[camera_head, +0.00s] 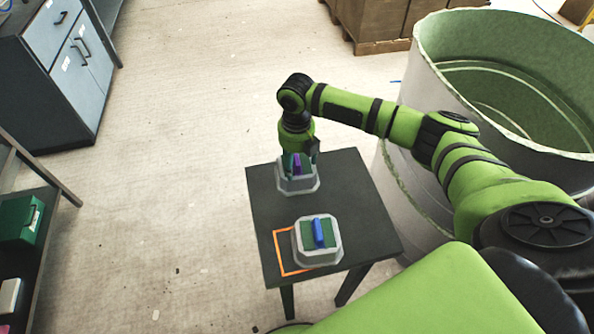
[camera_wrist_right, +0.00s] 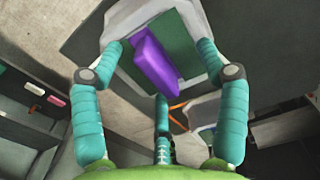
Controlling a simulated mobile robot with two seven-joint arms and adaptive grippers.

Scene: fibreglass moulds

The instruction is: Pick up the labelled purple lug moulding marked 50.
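The purple lug moulding (camera_head: 297,164) stands near the far end of the small dark table (camera_head: 352,180). It has a purple lug on a green panel in a pale grey octagonal base. No number can be read on it. In the right wrist view the purple lug (camera_wrist_right: 155,66) lies between the spread teal fingers of my right gripper (camera_wrist_right: 161,58), with gaps at both sides. In the head view my right gripper (camera_head: 299,157) is directly above the moulding and partly hides it. It is open. My left gripper is not in view.
A similar moulding with a blue lug (camera_head: 318,233) stands nearer on the table, overlapping an orange outline (camera_head: 279,252). Large round tubs (camera_head: 430,55) stand right of the table. Cabinets (camera_head: 60,65) and a shelf with a green case (camera_head: 20,221) are at left. The floor between is clear.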

